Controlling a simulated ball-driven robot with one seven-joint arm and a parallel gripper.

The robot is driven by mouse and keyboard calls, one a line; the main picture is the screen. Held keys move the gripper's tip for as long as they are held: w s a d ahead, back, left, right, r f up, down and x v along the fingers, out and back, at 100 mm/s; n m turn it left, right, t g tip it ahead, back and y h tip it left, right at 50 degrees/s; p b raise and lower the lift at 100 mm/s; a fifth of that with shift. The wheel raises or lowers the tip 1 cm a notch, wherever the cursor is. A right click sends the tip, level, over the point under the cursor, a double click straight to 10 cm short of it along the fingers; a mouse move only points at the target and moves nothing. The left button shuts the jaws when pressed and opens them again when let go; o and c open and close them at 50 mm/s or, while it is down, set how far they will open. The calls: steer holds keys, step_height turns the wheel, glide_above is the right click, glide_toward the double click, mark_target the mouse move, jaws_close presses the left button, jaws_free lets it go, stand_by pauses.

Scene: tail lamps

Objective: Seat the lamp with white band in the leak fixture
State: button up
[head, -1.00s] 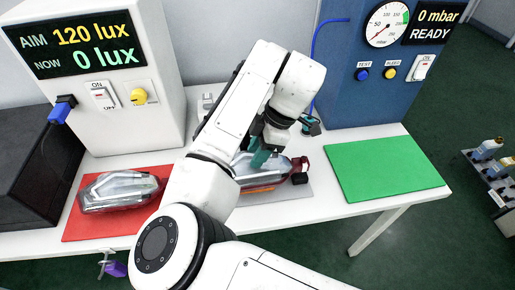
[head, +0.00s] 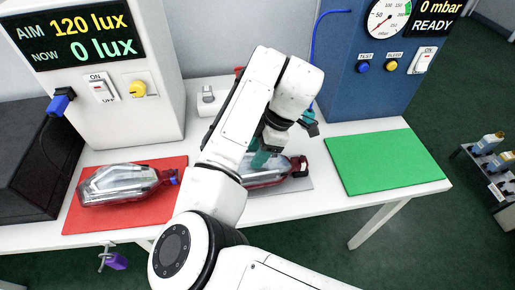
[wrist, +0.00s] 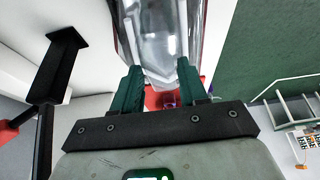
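One tail lamp (head: 120,184), clear with red parts and a blue piece at its right end, lies on the red mat (head: 75,222). A second lamp (head: 268,180), with red showing, is under my gripper (head: 262,158) at the grey mat and partly hidden by my arm. The wrist view shows a clear lamp (wrist: 162,35) just beyond the tips of my gripper (wrist: 162,80). The teal fingers are apart and the lamp's narrower end lies between them; contact is unclear. I make out no white band on either lamp, and cannot tell which view shows the leak fixture.
A lux tester (head: 110,125) reading 0 lux stands at the left, and a blue pressure unit (head: 345,95) reading READY at the back right. The green mat (head: 385,160) is empty. A trolley with bottles (head: 490,160) stands right of the table. A black post (wrist: 48,70) shows in the wrist view.

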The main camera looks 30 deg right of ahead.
steer(key=o, duration=0.4)
steer(key=shift+p+v, duration=1.55)
steer(key=shift+v, duration=3.85)
